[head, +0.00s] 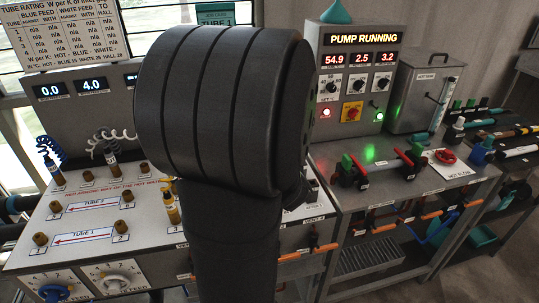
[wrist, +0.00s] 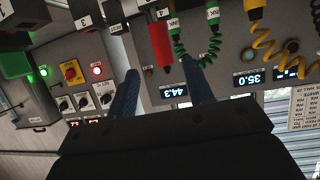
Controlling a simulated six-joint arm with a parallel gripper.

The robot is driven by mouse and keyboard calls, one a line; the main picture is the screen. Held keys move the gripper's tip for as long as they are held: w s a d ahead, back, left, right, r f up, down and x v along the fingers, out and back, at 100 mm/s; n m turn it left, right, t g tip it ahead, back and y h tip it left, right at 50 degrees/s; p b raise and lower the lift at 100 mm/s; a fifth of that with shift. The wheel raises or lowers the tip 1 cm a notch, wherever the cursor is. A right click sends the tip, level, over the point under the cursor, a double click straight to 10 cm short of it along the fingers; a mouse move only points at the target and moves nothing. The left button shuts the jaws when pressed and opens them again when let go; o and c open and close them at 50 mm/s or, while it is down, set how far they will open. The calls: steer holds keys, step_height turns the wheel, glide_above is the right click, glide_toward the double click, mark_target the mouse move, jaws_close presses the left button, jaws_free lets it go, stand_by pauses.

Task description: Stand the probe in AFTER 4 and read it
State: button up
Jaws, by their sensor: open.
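In the wrist view, which is upside down, the two blue fingers of my gripper (wrist: 160,50) are apart. A red probe-like piece (wrist: 159,42) shows between them; I cannot tell whether a finger touches it. In the head view my dark arm hides the gripper and the bench's middle. A blue probe (head: 54,171), a white probe (head: 111,156) and a yellow probe (head: 172,210) stand on the left bench among brass sockets (head: 127,197). I cannot make out an AFTER 4 label.
A panel reading PUMP RUNNING (head: 360,60) and a grey hot tank (head: 424,90) stand at the back right. Red-handled, green and orange pipe fittings (head: 380,165) crowd the right bench. Coiled green cords (wrist: 212,45) and a yellow cord (wrist: 262,40) hang near the fingers.

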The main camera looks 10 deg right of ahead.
steer(key=shift+x, duration=4.7)
steer(key=shift+a, duration=0.1)
jaws_close()
